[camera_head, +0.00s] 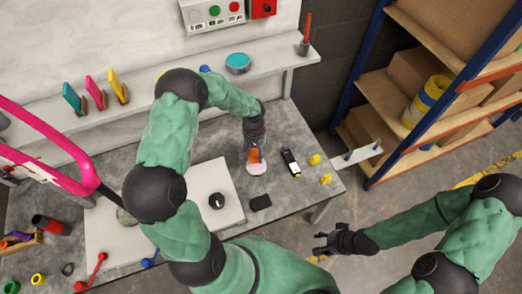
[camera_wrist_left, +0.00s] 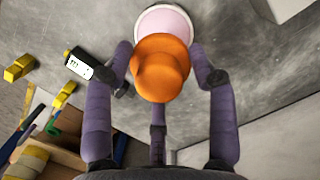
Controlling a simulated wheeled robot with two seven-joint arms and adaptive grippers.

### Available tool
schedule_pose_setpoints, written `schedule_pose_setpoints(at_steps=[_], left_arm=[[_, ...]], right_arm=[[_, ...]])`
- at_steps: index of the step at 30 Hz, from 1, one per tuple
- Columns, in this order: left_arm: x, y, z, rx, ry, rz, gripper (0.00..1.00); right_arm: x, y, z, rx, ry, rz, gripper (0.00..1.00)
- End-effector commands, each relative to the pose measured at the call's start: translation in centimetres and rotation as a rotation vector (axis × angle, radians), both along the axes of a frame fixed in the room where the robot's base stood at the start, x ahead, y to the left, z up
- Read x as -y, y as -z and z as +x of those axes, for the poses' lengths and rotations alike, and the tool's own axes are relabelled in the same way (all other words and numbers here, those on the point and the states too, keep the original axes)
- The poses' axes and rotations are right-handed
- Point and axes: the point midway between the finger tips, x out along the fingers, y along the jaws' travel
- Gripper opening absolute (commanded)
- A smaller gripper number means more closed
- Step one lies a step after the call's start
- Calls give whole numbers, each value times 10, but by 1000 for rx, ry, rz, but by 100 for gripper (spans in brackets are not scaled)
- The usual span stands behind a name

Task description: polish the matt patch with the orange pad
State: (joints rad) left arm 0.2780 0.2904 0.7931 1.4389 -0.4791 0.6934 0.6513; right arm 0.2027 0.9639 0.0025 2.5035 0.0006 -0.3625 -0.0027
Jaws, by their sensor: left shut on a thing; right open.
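My left gripper (camera_head: 254,142) is shut on the orange pad (camera_head: 254,155), near the right part of the grey bench. In the left wrist view the pad (camera_wrist_left: 161,68) sits between the fingers of the gripper (camera_wrist_left: 161,75). A round pale dish with a pink top (camera_head: 257,169) lies at the pad; it also shows in the wrist view (camera_wrist_left: 166,18), partly covered by the pad. I cannot tell whether pad and dish touch. A pink tube frame (camera_head: 50,135) is at the left. I cannot make out the matt patch. My right gripper (camera_head: 330,243) is open and empty, off the bench's front.
A shelf rack (camera_head: 415,150) stands right. Colored holders (camera_head: 95,92) line the back ledge.

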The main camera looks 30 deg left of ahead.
Motion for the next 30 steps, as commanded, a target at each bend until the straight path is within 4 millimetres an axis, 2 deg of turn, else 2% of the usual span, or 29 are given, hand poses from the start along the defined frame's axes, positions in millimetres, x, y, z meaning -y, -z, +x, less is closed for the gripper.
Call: schedule_pose_setpoints(at_steps=[11,24,30], left_arm=[[-3,18,0,0,-13,0,31],[-2,58,0,1,-11,1,31],[-2,63,0,1,-11,1,31]], right_arm=[[0,12,0,1,0,0,52],[0,39,0,0,0,0,52],[0,42,0,0,0,0,52]])
